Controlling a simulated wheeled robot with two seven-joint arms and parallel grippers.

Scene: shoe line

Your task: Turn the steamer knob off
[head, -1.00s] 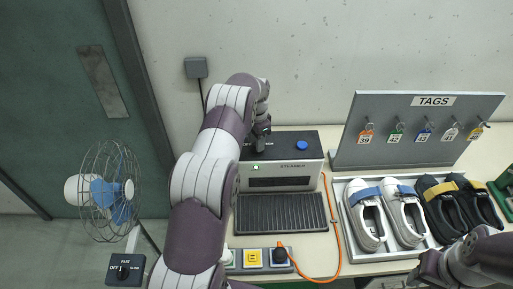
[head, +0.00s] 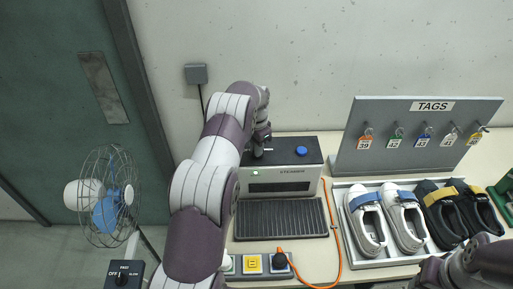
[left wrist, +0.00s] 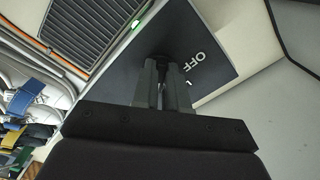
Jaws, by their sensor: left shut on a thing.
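The steamer (head: 284,180) is a grey box with a black top panel, a blue button (head: 301,151) and a small green light on its front edge. My left gripper (head: 259,150) is over the left end of that top panel. In the left wrist view, my left gripper (left wrist: 164,72) is shut on the dark steamer knob (left wrist: 160,58), beside the printed word OFF (left wrist: 196,68). The knob is mostly hidden by the fingers, and its pointer cannot be made out. The green light (left wrist: 136,23) looks lit. My right gripper is not clearly seen; only part of my right arm shows at lower right.
A ribbed black mat (head: 282,219) lies in front of the steamer. A power strip (head: 252,263) with an orange cord (head: 338,240) is nearer. A shoe tray (head: 343,225) and a tag board (head: 370,125) stand to the right. A caged fan (head: 105,195) is at left.

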